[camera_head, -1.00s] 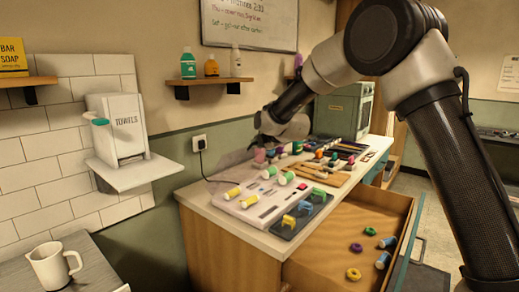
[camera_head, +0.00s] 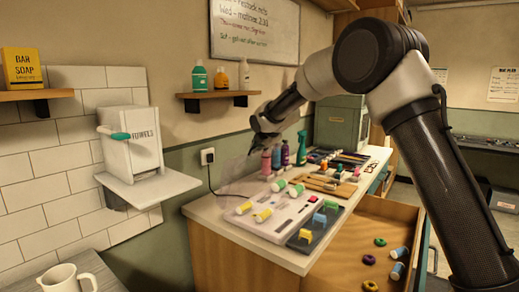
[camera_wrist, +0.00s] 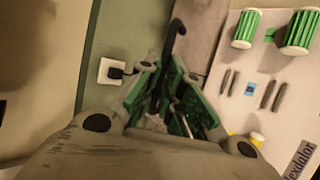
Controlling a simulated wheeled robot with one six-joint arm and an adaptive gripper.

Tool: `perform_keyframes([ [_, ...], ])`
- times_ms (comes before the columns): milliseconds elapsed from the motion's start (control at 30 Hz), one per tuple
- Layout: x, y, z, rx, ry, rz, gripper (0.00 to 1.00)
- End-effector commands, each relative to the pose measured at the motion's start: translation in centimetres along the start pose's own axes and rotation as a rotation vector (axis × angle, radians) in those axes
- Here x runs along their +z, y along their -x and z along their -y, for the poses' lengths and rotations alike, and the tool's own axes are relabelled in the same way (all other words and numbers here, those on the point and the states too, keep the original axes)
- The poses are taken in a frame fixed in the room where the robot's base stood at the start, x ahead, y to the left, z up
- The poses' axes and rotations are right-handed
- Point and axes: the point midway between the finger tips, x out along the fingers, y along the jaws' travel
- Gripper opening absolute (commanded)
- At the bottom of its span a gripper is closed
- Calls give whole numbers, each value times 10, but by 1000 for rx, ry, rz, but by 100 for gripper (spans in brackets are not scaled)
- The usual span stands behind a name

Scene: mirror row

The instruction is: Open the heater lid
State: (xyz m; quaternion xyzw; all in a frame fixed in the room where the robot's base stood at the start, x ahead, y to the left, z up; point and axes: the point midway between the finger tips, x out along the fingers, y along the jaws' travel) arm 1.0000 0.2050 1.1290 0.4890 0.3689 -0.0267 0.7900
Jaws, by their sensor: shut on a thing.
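The roller heater (camera_head: 287,228) is a white flat box on the counter, with green and yellow rollers on top. A hazy see-through lid (camera_head: 238,187) shows faintly raised along its wall-side edge; its exact tilt is hard to tell. My gripper (camera_head: 262,146) is above that back edge, close to the wall. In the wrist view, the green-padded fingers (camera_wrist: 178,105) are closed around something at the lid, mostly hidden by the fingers. A dark curved strip (camera_wrist: 177,40) runs up from between them; I cannot tell whether it is the lid's handle or a cord.
A cord runs from the wall outlet (camera_head: 208,156) to the heater. Bottles (camera_head: 276,156) stand behind my gripper. A dark mat (camera_head: 309,235) with coloured clips lies at the heater's front. An open drawer (camera_head: 370,228) below holds several rollers and rings. A wall shelf (camera_head: 217,95) hangs above.

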Motion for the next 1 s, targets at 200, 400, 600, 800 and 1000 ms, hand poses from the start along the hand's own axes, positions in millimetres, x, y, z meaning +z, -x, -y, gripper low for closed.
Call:
perform_keyframes([
  [200, -4, -11, -20, -66, 35, 7, 0],
  [400, -11, -30, -40, -170, 77, 9, 0],
  [600, -19, -51, -56, -274, 118, 8, 0],
  [800, -25, -65, -67, -294, 125, 9, 0],
  [1000, -28, -72, -73, -292, 124, 9, 0],
])
